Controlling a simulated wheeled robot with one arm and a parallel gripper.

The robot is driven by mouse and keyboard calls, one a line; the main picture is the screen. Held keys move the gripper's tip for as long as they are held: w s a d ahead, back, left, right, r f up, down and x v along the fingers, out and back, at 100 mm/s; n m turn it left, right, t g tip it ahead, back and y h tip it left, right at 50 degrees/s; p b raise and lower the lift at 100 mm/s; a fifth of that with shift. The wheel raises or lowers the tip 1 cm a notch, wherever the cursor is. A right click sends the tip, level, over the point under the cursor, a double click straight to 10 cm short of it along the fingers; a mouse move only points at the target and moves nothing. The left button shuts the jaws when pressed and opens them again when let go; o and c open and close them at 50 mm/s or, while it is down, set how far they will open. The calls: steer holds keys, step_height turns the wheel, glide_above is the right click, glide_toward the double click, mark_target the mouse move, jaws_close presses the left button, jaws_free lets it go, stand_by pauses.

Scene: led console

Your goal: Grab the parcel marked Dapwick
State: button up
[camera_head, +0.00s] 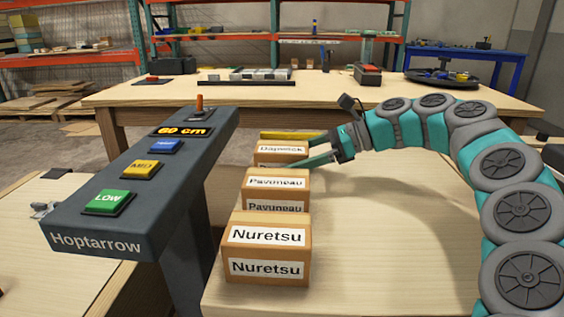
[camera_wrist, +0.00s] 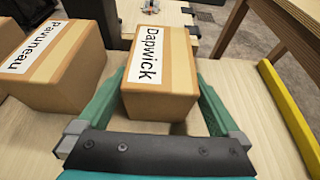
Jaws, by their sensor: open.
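The Dapwick parcel (camera_head: 283,149) is a brown box with a white label, the farthest in a row of boxes on the wooden table. In the wrist view, the Dapwick parcel (camera_wrist: 160,75) sits between the two green fingers of my gripper (camera_wrist: 160,105). The fingers are open, one on each side of the box; I cannot tell whether they touch it. In the head view, my gripper (camera_head: 312,150) reaches in from the right and partly covers the parcel. The box rests on the table top.
The Pavuneau parcel (camera_head: 276,187) stands close in front, also visible in the wrist view (camera_wrist: 55,65). The Nuretsu parcel (camera_head: 266,250) is nearest. A yellow strip (camera_wrist: 290,105) lies beyond. The table's right side is clear.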

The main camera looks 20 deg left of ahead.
mark_target(282, 162)
steer(key=shift+x, duration=1.55)
steer(key=c, duration=1.4)
